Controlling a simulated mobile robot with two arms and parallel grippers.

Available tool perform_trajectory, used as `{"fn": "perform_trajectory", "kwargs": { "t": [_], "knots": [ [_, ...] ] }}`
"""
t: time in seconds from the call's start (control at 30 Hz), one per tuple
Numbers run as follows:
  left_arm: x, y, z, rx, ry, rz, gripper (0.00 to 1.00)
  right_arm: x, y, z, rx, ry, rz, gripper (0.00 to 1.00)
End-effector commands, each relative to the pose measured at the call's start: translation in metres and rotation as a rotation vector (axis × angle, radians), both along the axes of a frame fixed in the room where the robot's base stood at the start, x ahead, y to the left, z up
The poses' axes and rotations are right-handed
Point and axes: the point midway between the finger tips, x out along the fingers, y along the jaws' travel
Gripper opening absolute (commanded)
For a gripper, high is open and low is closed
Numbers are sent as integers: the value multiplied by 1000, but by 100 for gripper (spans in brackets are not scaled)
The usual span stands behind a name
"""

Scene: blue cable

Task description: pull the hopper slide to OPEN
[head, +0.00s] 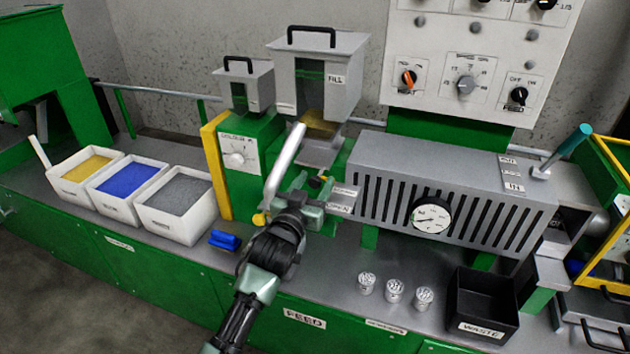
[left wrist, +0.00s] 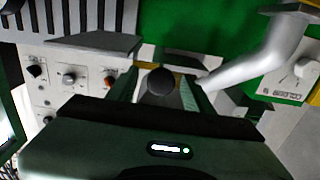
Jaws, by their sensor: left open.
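The fill hopper (head: 345,90) is a grey metal box with a black handle and a FILL label, standing behind the middle of the bench. Below it are small label plates (head: 342,209), too small to read surely. My left gripper (head: 315,196) is there, below the hopper throat. In the left wrist view, a round black knob (left wrist: 160,82) appears between the open fingers of that gripper (left wrist: 160,92). Whether they touch the knob cannot be told. The slide plate itself is mostly hidden behind my gripper. My right gripper is not in view.
A slanted silver pipe (head: 285,160) stands close left of my gripper, also in the wrist view (left wrist: 265,55). A slotted grey barrel with a gauge (head: 431,216) is to the right. White pellet bins (head: 180,225), a blue block (head: 225,240) and a black waste bin (head: 482,305) sit around.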

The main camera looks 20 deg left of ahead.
Motion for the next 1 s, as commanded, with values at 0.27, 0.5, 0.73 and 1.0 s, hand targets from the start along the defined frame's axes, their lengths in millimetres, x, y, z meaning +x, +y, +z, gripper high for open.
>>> {"fn": "perform_trajectory", "kwargs": {
  "t": [0.27,0.5,0.73,1.0],
  "knots": [
    [5,0,0,0,0,0,51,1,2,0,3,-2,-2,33],
    [5,0,0,-1,1,0,4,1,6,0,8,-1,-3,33],
    [5,0,-1,-1,1,0,0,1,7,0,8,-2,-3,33],
    [4,0,-1,-1,1,0,0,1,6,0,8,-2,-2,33]
  ]
}}
